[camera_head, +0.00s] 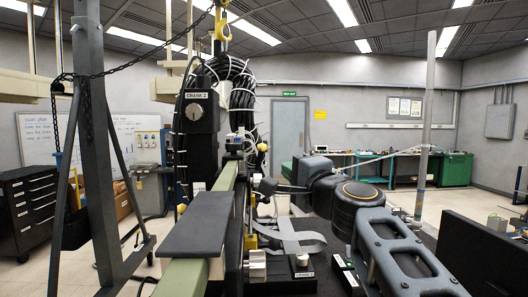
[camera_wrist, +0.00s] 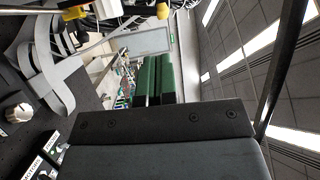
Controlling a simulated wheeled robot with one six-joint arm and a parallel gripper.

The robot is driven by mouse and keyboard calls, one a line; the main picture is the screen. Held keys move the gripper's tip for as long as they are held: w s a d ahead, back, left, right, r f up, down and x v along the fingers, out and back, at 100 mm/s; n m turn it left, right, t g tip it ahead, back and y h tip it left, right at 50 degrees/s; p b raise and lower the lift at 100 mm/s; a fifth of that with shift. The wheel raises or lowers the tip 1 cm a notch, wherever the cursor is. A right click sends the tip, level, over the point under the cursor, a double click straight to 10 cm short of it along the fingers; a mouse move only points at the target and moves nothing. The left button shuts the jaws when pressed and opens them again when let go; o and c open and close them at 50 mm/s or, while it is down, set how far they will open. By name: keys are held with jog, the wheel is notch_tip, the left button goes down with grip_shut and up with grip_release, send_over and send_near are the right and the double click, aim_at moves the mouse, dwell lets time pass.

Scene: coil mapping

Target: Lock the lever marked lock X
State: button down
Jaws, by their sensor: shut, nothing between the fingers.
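My gripper (camera_head: 291,168) is at the end of my arm, right of the green rail in the head view, with its green fingers pointing left and away. In the wrist view the green fingers of my gripper (camera_wrist: 156,78) lie side by side, shut and empty. A dark lever-like part (camera_head: 267,187) on a thin bar shows just left of and below my gripper, apart from it as far as I can tell. I cannot read a "lock X" mark on any part, so I cannot tell which lever carries it. No contact with a lever shows.
The green rail (camera_head: 222,185) carries a dark pad (camera_head: 199,222). A black column marked CRANK Z (camera_head: 197,120) stands behind. Grey straps (camera_head: 295,238) and a silver knob (camera_head: 302,260) lie on the dark bench below. A grey post (camera_head: 95,150) with a chain stands at left.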

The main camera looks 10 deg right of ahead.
jog(key=p, duration=0.5)
send_near(262, 149)
jog(key=x, duration=0.7)
jog(key=shift+w, duration=0.3)
jog(key=shift+w+b, duration=0.1)
jog(key=shift+b, duration=0.3)
